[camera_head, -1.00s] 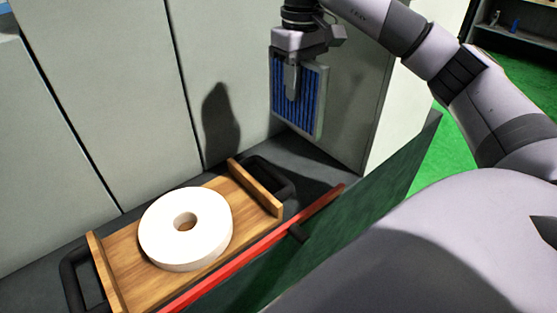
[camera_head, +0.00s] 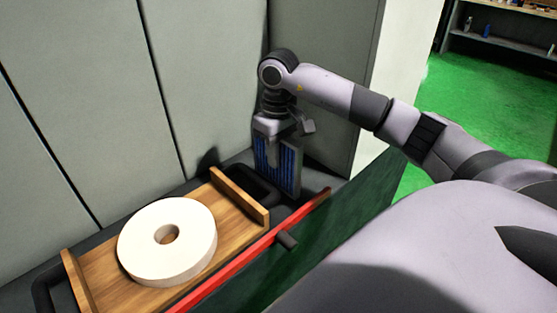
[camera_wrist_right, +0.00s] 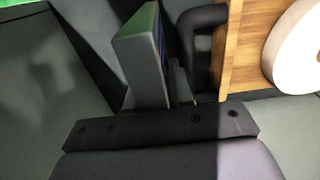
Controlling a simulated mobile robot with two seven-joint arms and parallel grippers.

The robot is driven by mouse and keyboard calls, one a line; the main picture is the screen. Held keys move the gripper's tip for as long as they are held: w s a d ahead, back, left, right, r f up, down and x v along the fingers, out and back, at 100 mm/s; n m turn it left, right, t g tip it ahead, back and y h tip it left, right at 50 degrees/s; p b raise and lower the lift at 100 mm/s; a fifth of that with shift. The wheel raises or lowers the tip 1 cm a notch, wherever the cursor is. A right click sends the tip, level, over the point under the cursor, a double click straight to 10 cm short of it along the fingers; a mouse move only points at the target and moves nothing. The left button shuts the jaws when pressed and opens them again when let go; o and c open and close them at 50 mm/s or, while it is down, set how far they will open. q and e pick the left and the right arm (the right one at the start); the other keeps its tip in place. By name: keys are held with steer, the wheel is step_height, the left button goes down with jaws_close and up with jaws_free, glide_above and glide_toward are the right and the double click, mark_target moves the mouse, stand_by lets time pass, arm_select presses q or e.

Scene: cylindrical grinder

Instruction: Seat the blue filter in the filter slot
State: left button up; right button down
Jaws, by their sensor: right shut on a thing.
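The blue filter (camera_head: 289,167), a flat panel with blue pleats and a grey frame, hangs upright near the inner corner of the grey machine walls. My right gripper (camera_head: 273,156) is shut on its upper part from above. In the right wrist view the filter (camera_wrist_right: 143,60) shows from its grey edge, with a gripper finger (camera_wrist_right: 178,84) against it. The filter's lower edge is close above or at the dark ledge; I cannot tell whether it touches. The filter slot cannot be made out in either view. My left gripper is not in view.
A wooden tray (camera_head: 240,193) with black handles stands left of the filter and carries a white grinding wheel (camera_head: 140,240). A red rail (camera_head: 240,258) runs along the front edge. A grey wall (camera_head: 335,120) stands behind and right of the filter.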

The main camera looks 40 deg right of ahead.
steer(key=shift+f, duration=1.15)
steer(key=shift+f, duration=0.2)
steer(key=c, duration=1)
jaws_free()
steer(key=shift+r, duration=0.1)
step_height(320, 180, up, 11)
steer(key=shift+f, duration=0.15)
steer(key=shift+r, duration=0.8)
